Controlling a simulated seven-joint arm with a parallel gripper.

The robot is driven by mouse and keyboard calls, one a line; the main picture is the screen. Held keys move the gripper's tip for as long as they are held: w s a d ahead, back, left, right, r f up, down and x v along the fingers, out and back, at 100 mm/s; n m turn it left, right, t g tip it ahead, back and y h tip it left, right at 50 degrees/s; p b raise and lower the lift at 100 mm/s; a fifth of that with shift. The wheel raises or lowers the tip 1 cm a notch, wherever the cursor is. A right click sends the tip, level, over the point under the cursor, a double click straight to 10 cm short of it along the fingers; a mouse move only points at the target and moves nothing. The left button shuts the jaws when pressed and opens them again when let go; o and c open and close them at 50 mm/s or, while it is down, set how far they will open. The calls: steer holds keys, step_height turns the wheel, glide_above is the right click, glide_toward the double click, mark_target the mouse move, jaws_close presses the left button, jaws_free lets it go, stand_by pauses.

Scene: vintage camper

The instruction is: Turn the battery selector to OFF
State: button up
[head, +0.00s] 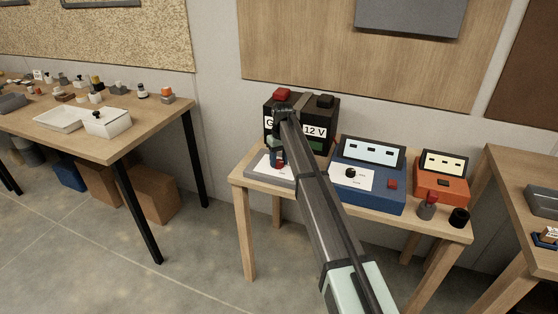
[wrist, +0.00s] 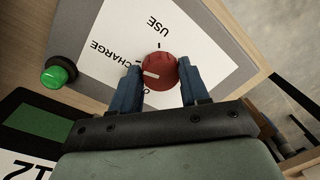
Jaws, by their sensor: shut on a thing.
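The battery selector is a grey box (head: 250,176) with a white label plate (wrist: 105,70) and a round red knob (wrist: 158,70). In the wrist view the plate reads "USE", "CHARGE" and a third word starting with "O", mostly hidden by a finger. The knob's white mark lies on its left side, pointing left and slightly down, on the side of "CHARGE" and the "O" word. My gripper (wrist: 158,85) is shut on the knob, with one blue finger on each side. It also shows in the head view (head: 280,160), reaching down onto the box.
A green button (wrist: 58,72) sits beside the plate. A black 12 V battery (head: 325,112) stands behind the selector. A blue device (head: 390,200) and an orange device (head: 440,190) stand to the right, with small cylinders (head: 459,217) at the table's front edge.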

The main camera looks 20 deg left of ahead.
mark_target(278, 160)
steer(key=n, duration=0.7)
steer(key=shift+w+h, duration=0.1)
steer(key=shift+h, duration=0.2)
steer(key=n, duration=0.3)
steer(key=shift+a+n, duration=0.1)
steer(key=shift+n, duration=2.3)
steer(key=o, duration=1.1)
steer(key=shift+c, duration=0.2)
steer(key=shift+r, duration=0.1)
step_height(278, 160, up, 14)
steer(key=shift+w+a+f, duration=0.2)
steer(key=shift+w+a, duration=0.1)
steer(key=shift+w, duration=0.15)
